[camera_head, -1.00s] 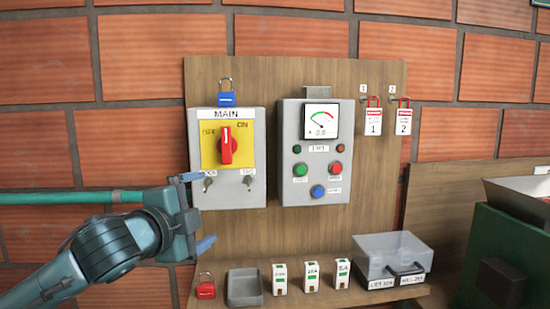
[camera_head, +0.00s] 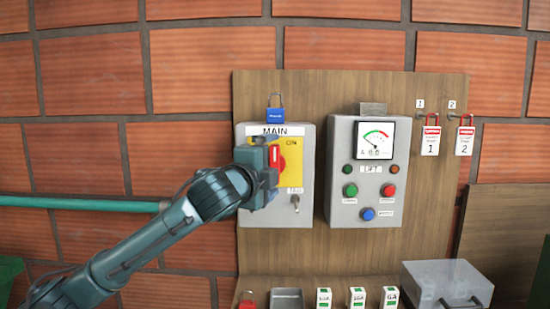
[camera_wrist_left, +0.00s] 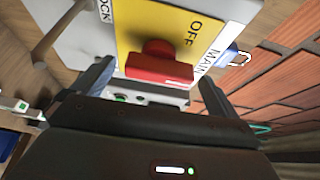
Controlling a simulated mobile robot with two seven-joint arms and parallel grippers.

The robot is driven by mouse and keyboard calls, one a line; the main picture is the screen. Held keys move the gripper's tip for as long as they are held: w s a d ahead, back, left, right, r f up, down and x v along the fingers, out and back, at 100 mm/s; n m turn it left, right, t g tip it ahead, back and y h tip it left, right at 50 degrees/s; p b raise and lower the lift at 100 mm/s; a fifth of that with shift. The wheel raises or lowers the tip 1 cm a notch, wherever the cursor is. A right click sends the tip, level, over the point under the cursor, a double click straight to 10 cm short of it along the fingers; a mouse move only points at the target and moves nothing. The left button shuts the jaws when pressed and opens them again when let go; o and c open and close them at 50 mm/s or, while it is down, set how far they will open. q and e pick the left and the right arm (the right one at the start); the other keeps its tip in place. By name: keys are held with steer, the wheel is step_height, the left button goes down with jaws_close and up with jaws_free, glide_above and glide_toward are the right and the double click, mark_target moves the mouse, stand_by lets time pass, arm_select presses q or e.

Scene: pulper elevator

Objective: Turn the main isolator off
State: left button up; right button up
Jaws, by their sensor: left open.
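The main isolator is a grey box (camera_head: 270,230) labelled MAIN, with a yellow plate (camera_head: 298,172) and a red rotary handle (camera_head: 274,156). The handle looks upright, its white mark near the top; my gripper hides part of it and the OFF side. My left gripper (camera_head: 270,172) is open in front of the plate. In the left wrist view, the red handle (camera_wrist_left: 160,66) shows between the spread fingers of my left gripper (camera_wrist_left: 153,88), with OFF beside it. I cannot tell whether the fingers touch it. My right gripper is out of view.
A shelf below holds small items and a clear box (camera_head: 445,280).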

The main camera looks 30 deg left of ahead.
arm_select(q)
steer(key=shift+w+a, duration=0.2)
steer(key=shift+w, duration=1.05)
steer(key=shift+c, duration=0.5)
steer(key=c, duration=0.9)
